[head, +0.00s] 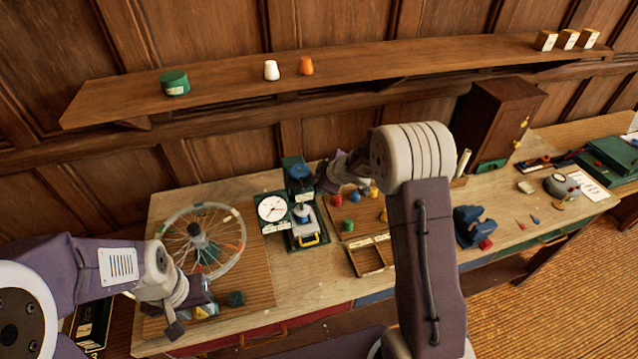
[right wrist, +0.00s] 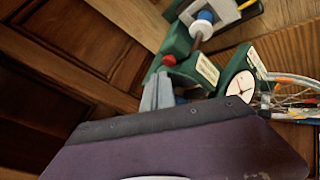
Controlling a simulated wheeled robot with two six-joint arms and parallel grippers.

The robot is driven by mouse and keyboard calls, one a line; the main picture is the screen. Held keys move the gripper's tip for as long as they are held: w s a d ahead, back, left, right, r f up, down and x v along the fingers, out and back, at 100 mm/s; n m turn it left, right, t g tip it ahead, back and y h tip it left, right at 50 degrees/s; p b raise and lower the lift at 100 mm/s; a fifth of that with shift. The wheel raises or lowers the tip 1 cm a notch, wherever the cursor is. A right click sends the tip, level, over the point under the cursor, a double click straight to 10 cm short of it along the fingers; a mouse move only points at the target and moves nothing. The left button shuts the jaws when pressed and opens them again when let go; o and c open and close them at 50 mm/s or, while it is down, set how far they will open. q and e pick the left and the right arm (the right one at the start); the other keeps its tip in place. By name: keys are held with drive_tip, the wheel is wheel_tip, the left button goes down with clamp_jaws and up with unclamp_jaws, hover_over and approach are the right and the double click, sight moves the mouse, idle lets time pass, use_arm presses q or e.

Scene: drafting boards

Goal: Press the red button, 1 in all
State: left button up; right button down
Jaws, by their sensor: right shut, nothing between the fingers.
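The red button (right wrist: 168,60) shows in the right wrist view as a small red cap on a green press-like device (right wrist: 181,45). In the head view the device (head: 297,172) stands on the bench beside a dial gauge, and I cannot make out the button there. My right gripper (right wrist: 158,80) is shut and empty, its grey fingertips close to the button; I cannot tell whether they touch it. In the head view my right gripper (head: 318,182) is just right of the device. My left gripper (head: 180,322) is low at the bench's left, near a spoked wheel; its finger gap is unclear.
The white-faced dial gauge (head: 271,208) stands left of the device. The spoked wheel (head: 203,240) lies on a mat. A partitioned wooden tray (head: 370,257), a blue clamp-like tool (head: 470,225) and a wooden cabinet (head: 497,118) are to the right. A shelf (head: 420,62) runs above.

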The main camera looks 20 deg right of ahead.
idle(0.5)
drive_tip(key=shift+f+b, duration=0.3)
drive_tip(key=shift+f, duration=0.1)
drive_tip(key=shift+f, duration=0.15)
drive_tip(key=shift+s+f+b, duration=0.45)
drive_tip(key=shift+f+b, duration=0.2)
drive_tip(key=shift+f, duration=0.1)
idle(0.9)
drive_tip(key=shift+w+r+p, duration=0.15)
drive_tip(key=shift+r+p, duration=0.4)
drive_tip(key=shift+p, duration=0.15)
drive_tip(key=shift+w, duration=0.1)
